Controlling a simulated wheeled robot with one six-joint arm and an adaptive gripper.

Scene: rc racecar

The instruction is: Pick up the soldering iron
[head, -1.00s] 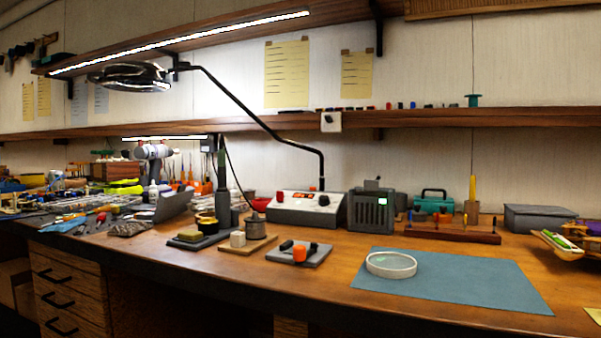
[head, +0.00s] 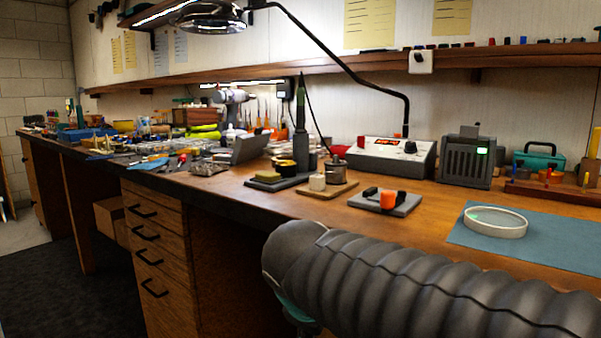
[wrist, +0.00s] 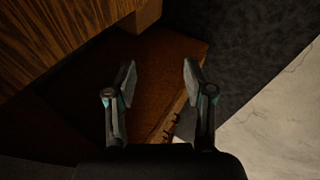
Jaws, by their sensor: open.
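What looks like the soldering iron (head: 301,108) stands upright in a dark grey holder (head: 301,150) on the workbench in the head view. A thin dark cord runs beside it. Its tip is hidden inside the holder. My gripper (wrist: 159,80) shows in the wrist view with its two fingers apart and nothing between them. It points down over a brown surface and the floor, away from the iron. The iron is not in the wrist view, and the gripper's fingers do not show in the head view.
My dark ribbed arm covers the lower right of the head view. A soldering station (head: 390,157) stands right of the holder. A lamp arm (head: 345,60) arches above. A sponge tray (head: 270,180) and wooden block (head: 325,190) sit in front. Drawers (head: 150,250) are below the bench.

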